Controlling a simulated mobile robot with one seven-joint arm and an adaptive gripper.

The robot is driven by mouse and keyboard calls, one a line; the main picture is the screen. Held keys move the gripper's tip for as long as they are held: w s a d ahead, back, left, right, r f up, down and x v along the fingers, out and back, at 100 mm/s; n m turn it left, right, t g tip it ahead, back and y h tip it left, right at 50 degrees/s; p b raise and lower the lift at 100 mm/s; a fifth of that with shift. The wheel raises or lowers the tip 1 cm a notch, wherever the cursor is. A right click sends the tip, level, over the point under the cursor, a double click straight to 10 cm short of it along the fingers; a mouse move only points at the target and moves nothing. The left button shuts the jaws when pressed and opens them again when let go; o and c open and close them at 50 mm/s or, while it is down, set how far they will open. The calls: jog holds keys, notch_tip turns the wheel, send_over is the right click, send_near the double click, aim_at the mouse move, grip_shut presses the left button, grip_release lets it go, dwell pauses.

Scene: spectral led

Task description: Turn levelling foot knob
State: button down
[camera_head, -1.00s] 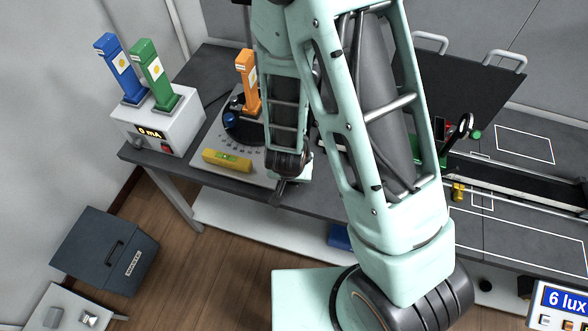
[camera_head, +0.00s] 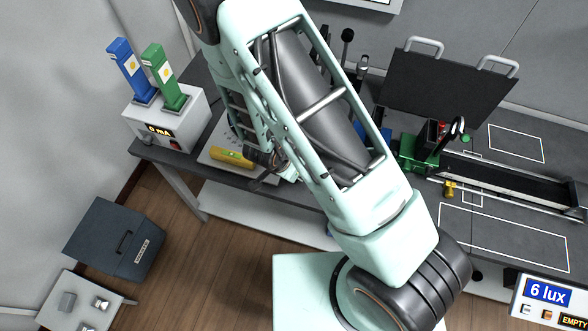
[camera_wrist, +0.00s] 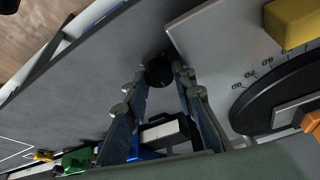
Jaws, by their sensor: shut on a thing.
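The levelling foot knob (camera_wrist: 158,72) is a round black knob at the edge of the light grey base plate (camera_wrist: 205,50) in the wrist view. My gripper (camera_wrist: 160,82) has its two fingers closed on either side of it. In the head view the plate (camera_head: 211,151) lies at the left part of the bench, partly behind my arm. My gripper (camera_head: 265,180) is at its front edge there, and the knob cannot be made out. A yellow spirit level (camera_head: 231,156) lies on the plate and shows in the wrist view (camera_wrist: 292,22).
A black graduated dial (camera_wrist: 270,95) sits on the plate, with an orange part (camera_wrist: 297,118) at its edge. A white power box (camera_head: 168,130) with blue (camera_head: 130,70) and green (camera_head: 165,76) holders stands left. A green carriage (camera_head: 415,152) and long rail (camera_head: 510,185) occupy the right.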

jog(key=shift+s, duration=0.1)
jog(key=c, duration=1.7)
grip_release()
jog(key=shift+o, duration=0.5)
jog(key=shift+a, duration=0.1)
jog(key=shift+r, duration=0.1)
jog(key=shift+a+r, duration=0.2)
jog(key=shift+r, duration=0.35)
jog(key=v, duration=0.6)
jog(key=shift+s+d+r, duration=0.15)
jog(key=shift+s+r, duration=0.1)
jog(key=shift+s, duration=0.1)
